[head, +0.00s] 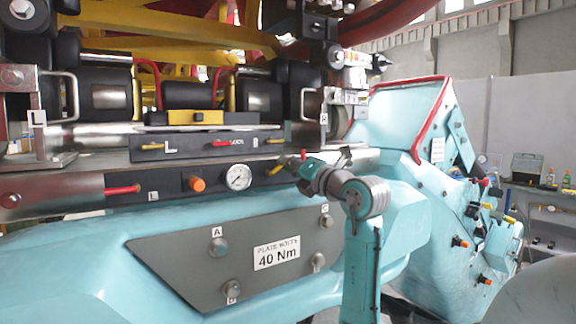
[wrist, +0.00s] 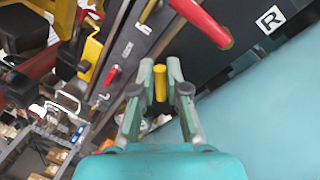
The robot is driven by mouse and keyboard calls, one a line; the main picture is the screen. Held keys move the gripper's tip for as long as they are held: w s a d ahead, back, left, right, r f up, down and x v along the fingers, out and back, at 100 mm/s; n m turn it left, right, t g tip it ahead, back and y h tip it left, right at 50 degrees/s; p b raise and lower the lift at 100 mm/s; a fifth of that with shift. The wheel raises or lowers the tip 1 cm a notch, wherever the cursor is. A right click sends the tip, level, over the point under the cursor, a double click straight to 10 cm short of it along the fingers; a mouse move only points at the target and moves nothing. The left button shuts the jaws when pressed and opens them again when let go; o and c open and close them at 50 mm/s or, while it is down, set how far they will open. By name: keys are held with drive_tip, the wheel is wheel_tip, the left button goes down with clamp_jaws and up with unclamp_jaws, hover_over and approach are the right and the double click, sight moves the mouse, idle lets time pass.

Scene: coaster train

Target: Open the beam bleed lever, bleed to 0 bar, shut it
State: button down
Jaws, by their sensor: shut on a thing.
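The yellow bleed lever (head: 274,171) sticks out of the dark beam panel, just right of the round white pressure gauge (head: 238,177). My gripper (head: 289,166) reaches it from the right. In the wrist view, my gripper (wrist: 160,84) has its two fingers on either side of the yellow lever (wrist: 160,81) and is shut on it. The lever's base is partly hidden by the fingers. The gauge faces the head camera, but its needle is too small to read.
An orange knob (head: 197,184) sits left of the gauge, and a red handle (head: 123,189) further left. In the wrist view, a red handle (wrist: 201,22) lies close above the fingers, near an R label (wrist: 270,20). The turquoise body lies below the beam.

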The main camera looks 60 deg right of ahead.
drive_tip(key=c, duration=1.2)
unclamp_jaws()
wheel_tip(320, 180, up, 10)
